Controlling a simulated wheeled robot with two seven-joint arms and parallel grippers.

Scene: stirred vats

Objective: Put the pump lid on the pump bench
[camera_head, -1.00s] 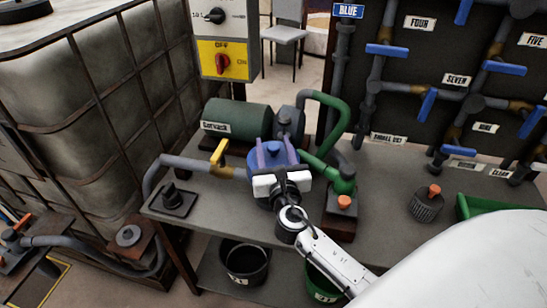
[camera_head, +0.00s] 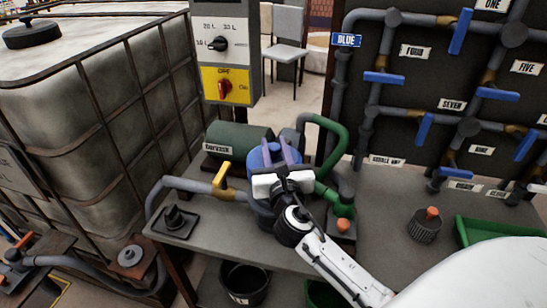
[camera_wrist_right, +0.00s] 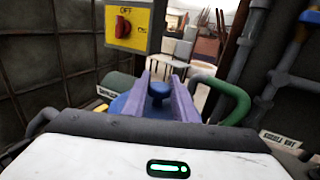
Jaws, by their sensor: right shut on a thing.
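The pump lid (camera_head: 256,159) is blue with a knob on top and sits over the blue pump body (camera_head: 259,214) on the grey pump bench (camera_head: 380,218). My right gripper (camera_head: 278,151) has its purple fingers on either side of the lid's knob and is shut on it. In the right wrist view the lid's knob (camera_wrist_right: 158,90) shows between the fingers. The lid looks level and seems raised a little above the body, but the wrist hides most of the join, so I cannot tell the gap. My left gripper is out of view.
A green motor (camera_head: 238,140) and a green pipe (camera_head: 332,135) flank the pump, with a yellow-handled valve (camera_head: 222,178) at left. A black fitting (camera_head: 175,222) and a dark strainer (camera_head: 425,226) stand on the bench. Bare bench lies before the strainer.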

